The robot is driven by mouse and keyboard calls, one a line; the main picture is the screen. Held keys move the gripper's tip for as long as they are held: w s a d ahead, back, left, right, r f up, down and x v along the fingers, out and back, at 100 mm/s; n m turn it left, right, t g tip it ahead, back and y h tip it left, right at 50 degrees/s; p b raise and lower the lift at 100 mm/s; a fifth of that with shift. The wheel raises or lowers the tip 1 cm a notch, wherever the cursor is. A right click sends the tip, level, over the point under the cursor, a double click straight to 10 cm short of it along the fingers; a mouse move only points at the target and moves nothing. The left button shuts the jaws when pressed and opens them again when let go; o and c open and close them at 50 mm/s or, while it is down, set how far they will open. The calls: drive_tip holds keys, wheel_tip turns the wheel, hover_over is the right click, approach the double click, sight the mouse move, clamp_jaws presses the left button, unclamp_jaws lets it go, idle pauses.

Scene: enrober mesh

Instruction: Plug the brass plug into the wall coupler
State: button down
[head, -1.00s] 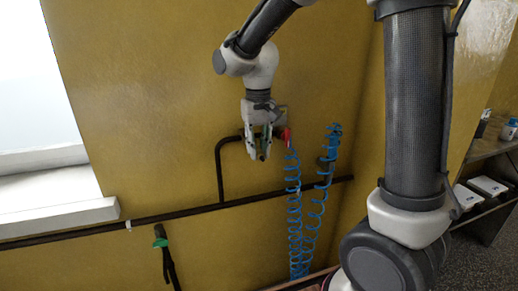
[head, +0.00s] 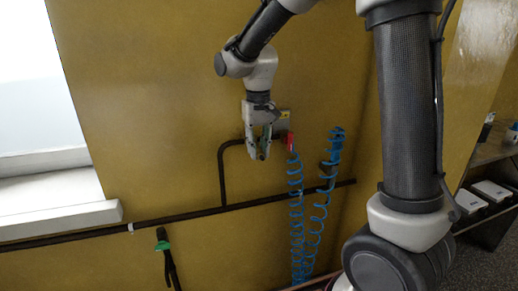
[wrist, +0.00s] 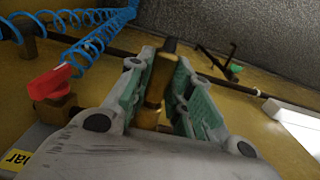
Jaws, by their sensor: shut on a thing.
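My gripper (head: 258,152) is in front of the yellow wall, pointing down, just left of a red valve handle (head: 291,141). In the wrist view, its green-padded fingers (wrist: 160,85) are shut around the brass plug (wrist: 158,78), a cylinder with a dark end pointing away from the palm. The red handle (wrist: 50,83) sits on a brass fitting (wrist: 55,108) left of the fingers, apart from the plug. I cannot make out the wall coupler's mouth; the gripper covers part of the pipe's end in the head view.
A dark pipe (head: 221,175) rises from a long horizontal pipe (head: 180,214) toward the valve. Blue coiled hoses (head: 297,215) hang right of the gripper. A green-handled item (head: 162,245) hangs lower left.

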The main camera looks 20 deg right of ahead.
sight(258, 149)
drive_tip(key=shift+w, duration=0.15)
drive_tip(key=c, duration=1.2)
unclamp_jaws()
wheel_tip(258, 149, up, 12)
